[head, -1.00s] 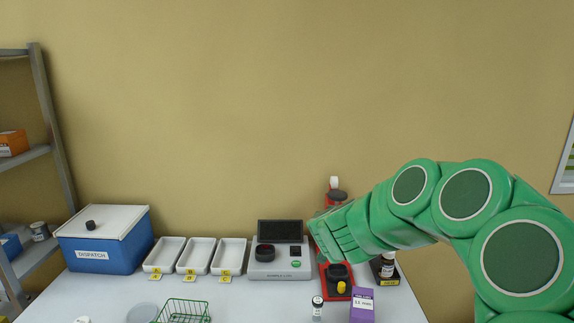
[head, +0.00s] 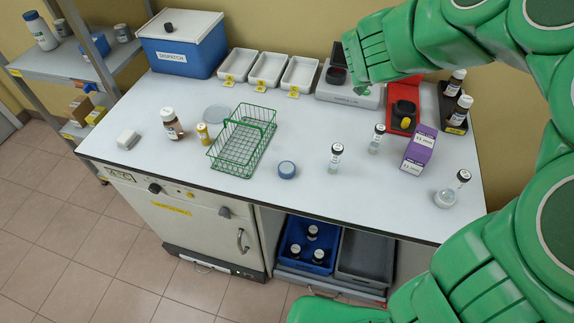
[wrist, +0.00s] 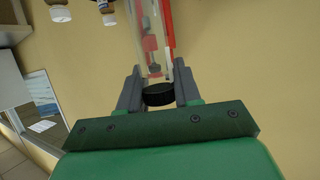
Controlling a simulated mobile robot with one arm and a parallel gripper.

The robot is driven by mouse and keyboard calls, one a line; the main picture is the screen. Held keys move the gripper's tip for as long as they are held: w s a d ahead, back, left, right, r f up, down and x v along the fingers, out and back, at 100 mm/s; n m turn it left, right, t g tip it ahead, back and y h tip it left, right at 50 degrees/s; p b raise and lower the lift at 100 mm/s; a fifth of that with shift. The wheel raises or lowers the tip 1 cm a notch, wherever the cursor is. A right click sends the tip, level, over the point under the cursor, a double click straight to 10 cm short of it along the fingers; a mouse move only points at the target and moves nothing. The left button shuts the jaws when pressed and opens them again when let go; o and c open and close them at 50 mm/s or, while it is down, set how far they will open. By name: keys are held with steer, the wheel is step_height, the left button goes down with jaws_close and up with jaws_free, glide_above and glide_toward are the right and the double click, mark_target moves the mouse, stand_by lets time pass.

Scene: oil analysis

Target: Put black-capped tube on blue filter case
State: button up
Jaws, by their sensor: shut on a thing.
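My gripper (wrist: 158,92) is shut on a clear tube (wrist: 149,40) with a black cap (wrist: 158,95), as the wrist view shows. The cap sits between the fingers near the palm, and the clear body extends away from it. The blue filter case (head: 287,170) is a small round blue disc with a pale top, lying on the bench near the front middle, apart from my gripper. Its top looks clear.
A green wire basket (head: 241,140) stands left of the case. Black-capped vials (head: 335,158) (head: 376,139) and a purple box (head: 418,148) stand to the right. The scale (head: 345,93), red stand (head: 418,90) and white trays (head: 268,70) line the back.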

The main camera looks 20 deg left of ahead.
steer(key=s+a+f+m+h, duration=0.1)
steer(key=s+a, duration=0.5)
steer(key=s, duration=0.3)
steer(key=s+a+m+h, duration=0.1)
steer(key=s+a, duration=0.5)
steer(key=s, duration=0.3)
steer(key=s+g, duration=0.1)
steer(key=s, duration=1.7)
steer(key=shift+h, duration=0.3)
steer(key=shift+w+a+f, duration=1.3)
steer(key=shift+w+f, duration=0.7)
steer(key=shift+f, duration=0.05)
steer(key=shift+w+a+f, duration=1.35)
steer(key=shift+w+f, duration=0.65)
steer(key=shift+f, duration=0.1)
steer(key=shift+w+a+f, duration=1.3)
steer(key=shift+w+f, duration=0.7)
steer(key=shift+f, duration=0.05)
steer(key=shift+f, duration=0.15)
steer(key=o, duration=1)
steer(key=shift+o, duration=0.2)
